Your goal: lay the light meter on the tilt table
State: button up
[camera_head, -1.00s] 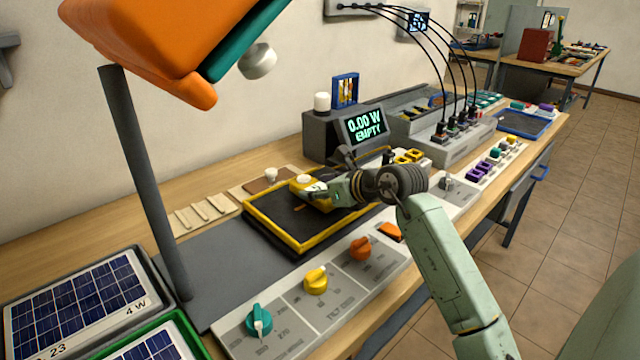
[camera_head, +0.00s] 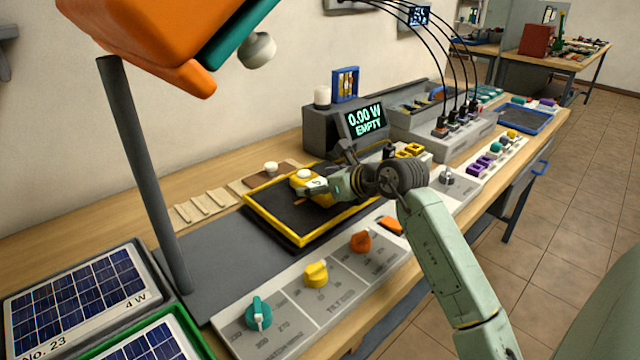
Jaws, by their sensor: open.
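The light meter (camera_head: 303,176), a yellow body with a white dome on top, is at the black surface of the tilt table, towards its back edge. It appears to rest there, but its underside is hidden. The tilt table (camera_head: 271,222) is a dark plate with a yellow rim in the middle of the bench. My gripper (camera_head: 318,189) is open, low over the plate and right beside the meter on its right. Its fingers are small and partly hidden, so I cannot tell whether they touch the meter.
An orange lamp head (camera_head: 150,40) on a dark post (camera_head: 143,175) overhangs the left side. Teal, yellow (camera_head: 316,274) and orange knobs line the front panel. A display (camera_head: 365,121) reading "0.00 W EMPTY" stands behind. Solar panels (camera_head: 80,290) lie at front left.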

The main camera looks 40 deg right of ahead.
jog(key=shift+r, duration=0.25)
jog(key=b+v, duration=0.3)
jog(key=v, duration=0.9)
jog(key=shift+f, duration=0.15)
jog(key=shift+s+d, duration=0.1)
jog(key=shift+d, duration=0.05)
dwell(0.3)
